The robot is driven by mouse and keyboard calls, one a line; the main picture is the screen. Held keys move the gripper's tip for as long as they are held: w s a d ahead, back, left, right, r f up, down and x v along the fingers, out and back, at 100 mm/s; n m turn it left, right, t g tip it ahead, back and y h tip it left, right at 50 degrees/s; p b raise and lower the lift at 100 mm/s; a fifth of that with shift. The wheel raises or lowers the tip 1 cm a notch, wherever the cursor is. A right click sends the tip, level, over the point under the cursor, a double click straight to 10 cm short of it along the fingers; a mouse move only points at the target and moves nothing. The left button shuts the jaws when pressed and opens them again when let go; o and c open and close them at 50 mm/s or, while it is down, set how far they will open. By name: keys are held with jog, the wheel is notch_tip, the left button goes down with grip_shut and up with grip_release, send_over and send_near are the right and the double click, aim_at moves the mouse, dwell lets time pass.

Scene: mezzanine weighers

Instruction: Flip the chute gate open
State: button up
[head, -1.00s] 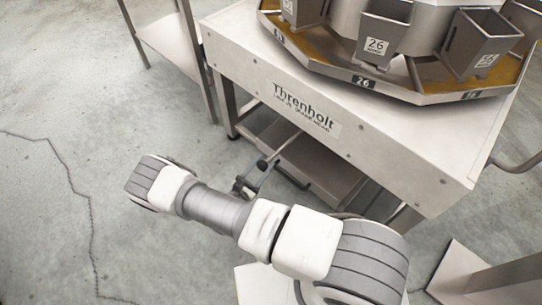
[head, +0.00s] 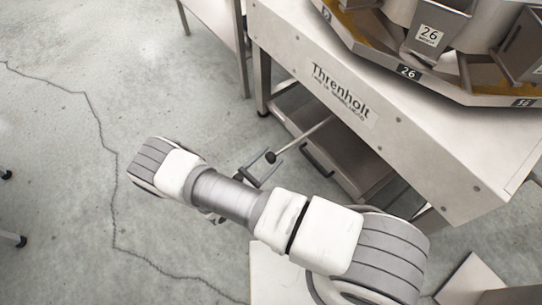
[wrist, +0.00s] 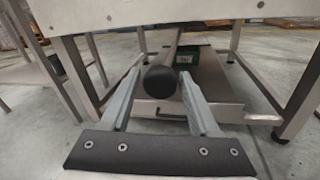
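The chute gate's lever appears to be a thin pale rod (head: 312,130) with a black knob (head: 270,157), sticking out from under the Threnholt machine's bench. The gate flap itself is not clearly seen. In the wrist view the knob (wrist: 158,82) faces the camera, with its rod running back behind it. My gripper (head: 265,165) is at the knob in the head view. In the wrist view my gripper (wrist: 162,75) is open, one grey finger on each side of the knob. Narrow gaps seem to show on both sides. I cannot tell how far the knob lies between the fingers.
The white bench (head: 440,150) carries the weigher with its number 26 buckets above. A metal tray (wrist: 205,80) and a green box (wrist: 187,57) sit beneath it. Bench legs (wrist: 303,95) stand on both sides. Grey floor at the left is mostly clear.

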jog(key=shift+o, duration=0.8)
jog(key=shift+w+r, duration=0.1)
jog(key=shift+d, duration=0.1)
jog(key=p+v, duration=0.1)
jog(key=v, duration=1.6)
jog(key=shift+p, duration=0.4)
jog(key=shift+r, duration=0.1)
